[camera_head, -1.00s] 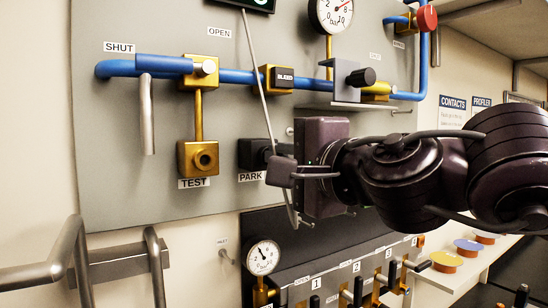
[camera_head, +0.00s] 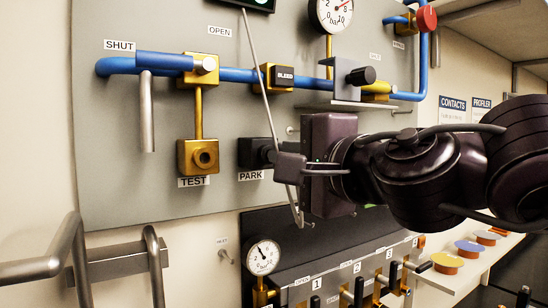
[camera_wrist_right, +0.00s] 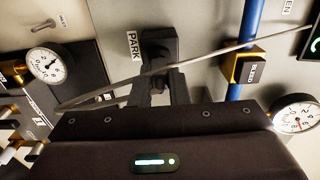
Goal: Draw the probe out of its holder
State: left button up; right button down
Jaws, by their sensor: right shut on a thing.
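The black holder (camera_head: 250,153) sits on the grey panel above the PARK label, and also shows in the right wrist view (camera_wrist_right: 160,46). My right gripper (camera_head: 281,162) is shut on the dark probe (camera_head: 267,155) just right of the holder. In the right wrist view its two fingers (camera_wrist_right: 158,88) close around the probe (camera_wrist_right: 158,76), in line with the holder. A thin grey cable passes by the fingers. The fingers hide much of the probe, so I cannot tell whether its tip is inside the holder. My left gripper is not in view.
The brass TEST port (camera_head: 198,157) is left of the holder. Blue pipe (camera_head: 237,77) and the BLEED block (camera_head: 277,78) are above. A pressure gauge (camera_head: 263,257) and several small valves are below. Metal handrails (camera_head: 110,262) stand at lower left.

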jog(key=shift+s+d, duration=0.1)
jog(key=b+v, duration=0.1)
jog(key=v, duration=0.2)
dwell(0.6)
jog(key=shift+s+d+r, duration=0.5)
jog(key=shift+s, duration=0.2)
jog(key=shift+s+d+r, duration=0.5)
jog(key=shift+s, duration=0.2)
jog(key=shift+s+d+r, duration=0.45)
jog(key=shift+s+r, duration=0.05)
jog(key=shift+s, duration=0.2)
jog(key=shift+p, duration=0.3)
